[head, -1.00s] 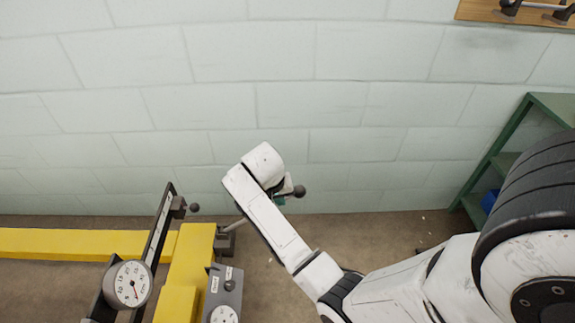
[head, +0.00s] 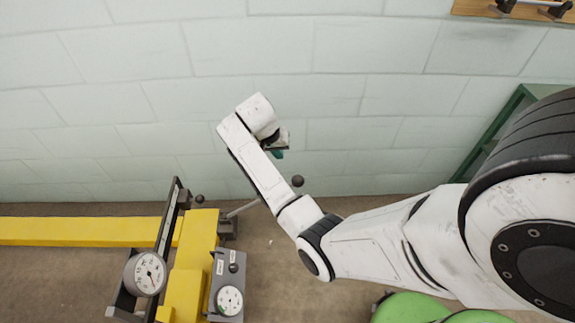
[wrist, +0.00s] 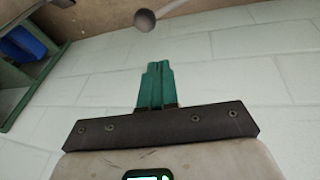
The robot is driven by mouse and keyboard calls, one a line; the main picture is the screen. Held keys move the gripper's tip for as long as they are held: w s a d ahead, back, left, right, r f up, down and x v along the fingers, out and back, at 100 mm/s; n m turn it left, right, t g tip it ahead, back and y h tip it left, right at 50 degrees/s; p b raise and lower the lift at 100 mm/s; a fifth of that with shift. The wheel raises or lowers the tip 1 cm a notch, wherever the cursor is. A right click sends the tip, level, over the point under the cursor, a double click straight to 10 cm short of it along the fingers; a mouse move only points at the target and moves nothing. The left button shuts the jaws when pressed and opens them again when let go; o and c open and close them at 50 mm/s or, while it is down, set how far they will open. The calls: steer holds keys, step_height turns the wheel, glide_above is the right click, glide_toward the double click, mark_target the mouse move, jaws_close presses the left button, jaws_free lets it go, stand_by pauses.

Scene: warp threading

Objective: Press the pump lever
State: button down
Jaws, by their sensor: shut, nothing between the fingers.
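The pump lever is a thin grey rod with a dark ball knob (head: 297,181). It slopes up to the right from a dark bracket (head: 228,228) on the yellow frame, and my arm hides its middle in the head view. The knob and rod also show at the top of the wrist view (wrist: 145,20). My gripper (head: 278,154) has teal fingers, partly hidden by my wrist in the head view. They are shut and empty in the wrist view (wrist: 154,66). In the head view the gripper appears above the knob, with a gap between them.
A yellow frame (head: 85,231) carries a slotted black bar (head: 166,225), a round gauge (head: 148,273) and a grey box (head: 230,275) with a smaller gauge. A pale block wall stands behind. A green shelf (head: 500,135) stands at right, with a blue bin (wrist: 22,42).

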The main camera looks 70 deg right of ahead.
steer(key=x, duration=0.4)
steer(key=s+b+x, duration=0.1)
steer(key=x, duration=0.3)
steer(key=b+x, duration=0.1)
steer(key=x, duration=0.3)
steer(key=shift+s+a+f, duration=0.1)
steer(key=shift+s+a, duration=0.1)
steer(key=shift+s, duration=0.05)
steer(key=shift+s+f, duration=0.3)
steer(key=shift+f, duration=0.2)
